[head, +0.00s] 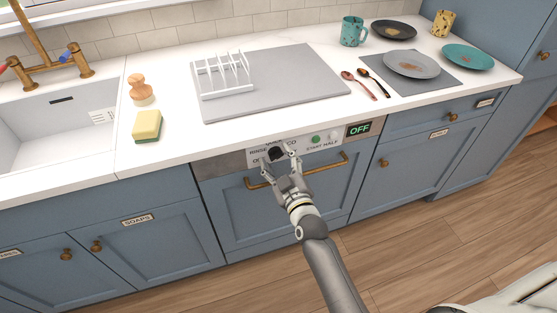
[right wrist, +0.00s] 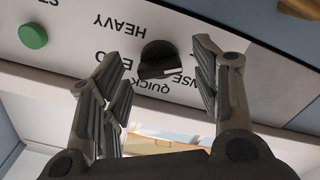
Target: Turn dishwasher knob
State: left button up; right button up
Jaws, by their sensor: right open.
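The dishwasher's dark round knob (head: 276,153) sits on the grey control panel (head: 237,159), among printed programme labels. My right gripper (head: 279,157) reaches up to the panel from below, with its fingers spread around the knob. In the right wrist view, which shows the panel's print upside down, the black knob (right wrist: 158,60) with a light pointer mark lies between the open fingertips (right wrist: 160,58). A gap shows on each side of it, and I see no contact. The display (head: 359,129) reads OFF. My left gripper is not in view.
A brass handle bar (head: 325,166) crosses the dishwasher door under the panel, close to my right gripper. A green start button (head: 316,139) and a pale button (head: 334,135) are right of the knob. The countertop above holds a rack (head: 224,79), sponge (head: 147,125) and plates.

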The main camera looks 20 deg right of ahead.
jog(key=c, duration=1)
jog(key=shift+m, duration=0.3)
jog(key=shift+r+m+p, duration=0.1)
jog(key=shift+m+p, duration=0.45)
jog(key=shift+m, duration=0.05)
jog(key=m+p, duration=0.1)
jog(key=m, duration=0.2)
jog(key=m+p, duration=0.1)
jog(key=m, duration=0.3)
jog(key=shift+d, duration=0.1)
jog(key=shift+m, duration=1.5)
